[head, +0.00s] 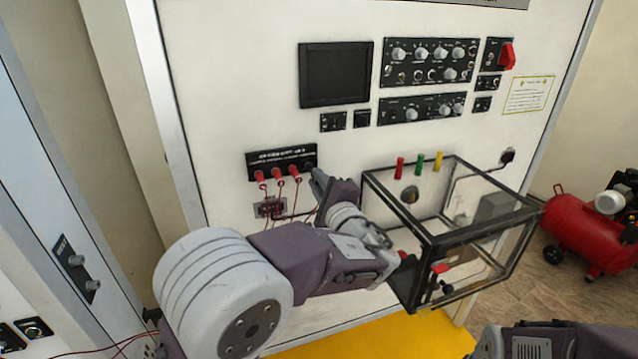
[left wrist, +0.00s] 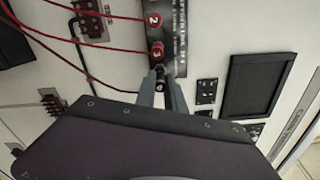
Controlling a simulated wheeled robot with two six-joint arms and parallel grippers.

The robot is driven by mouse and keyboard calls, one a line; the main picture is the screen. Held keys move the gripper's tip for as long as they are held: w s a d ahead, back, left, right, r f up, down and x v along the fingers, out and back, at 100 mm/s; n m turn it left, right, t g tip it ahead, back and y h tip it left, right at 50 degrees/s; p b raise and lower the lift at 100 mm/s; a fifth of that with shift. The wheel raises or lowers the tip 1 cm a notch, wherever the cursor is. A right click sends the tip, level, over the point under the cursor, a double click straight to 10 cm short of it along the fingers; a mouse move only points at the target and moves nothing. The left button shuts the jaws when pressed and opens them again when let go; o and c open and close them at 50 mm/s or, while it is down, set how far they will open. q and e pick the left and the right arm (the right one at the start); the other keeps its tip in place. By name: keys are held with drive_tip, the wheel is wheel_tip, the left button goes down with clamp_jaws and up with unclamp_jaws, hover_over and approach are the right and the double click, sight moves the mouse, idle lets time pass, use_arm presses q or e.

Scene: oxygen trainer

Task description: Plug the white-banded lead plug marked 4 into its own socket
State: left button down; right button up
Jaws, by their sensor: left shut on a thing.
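The black socket panel (head: 281,157) is on the white wall board, with several red plugs along its lower edge. In the left wrist view, red plugs marked 2 (left wrist: 153,20) and 3 (left wrist: 156,50) sit in the panel (left wrist: 180,30). My left gripper (head: 317,178) is at the panel's right end, beside the plugs. In the left wrist view its fingers (left wrist: 163,84) are closed around a small dark piece (left wrist: 160,78), apparently the lead plug, right at the panel's end past plug 3. Its white band and number cannot be made out, and I cannot tell whether it is seated.
Red leads (left wrist: 90,42) hang from the plugs towards a small terminal block (head: 269,207). A clear black-framed box (head: 470,235) stands right of my left arm. A dark screen (head: 336,74) and knob panels (head: 430,62) are above. A red compressor tank (head: 590,235) stands far right.

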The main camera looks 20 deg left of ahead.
use_arm(q)
drive_tip(key=shift+x, duration=0.75)
drive_tip(key=shift+w+a, duration=0.15)
drive_tip(key=shift+w, duration=0.1)
drive_tip(key=c, duration=1.3)
unclamp_jaws()
drive_tip(key=shift+c, duration=0.2)
drive_tip(key=b+v, duration=0.4)
drive_tip(key=v, duration=0.5)
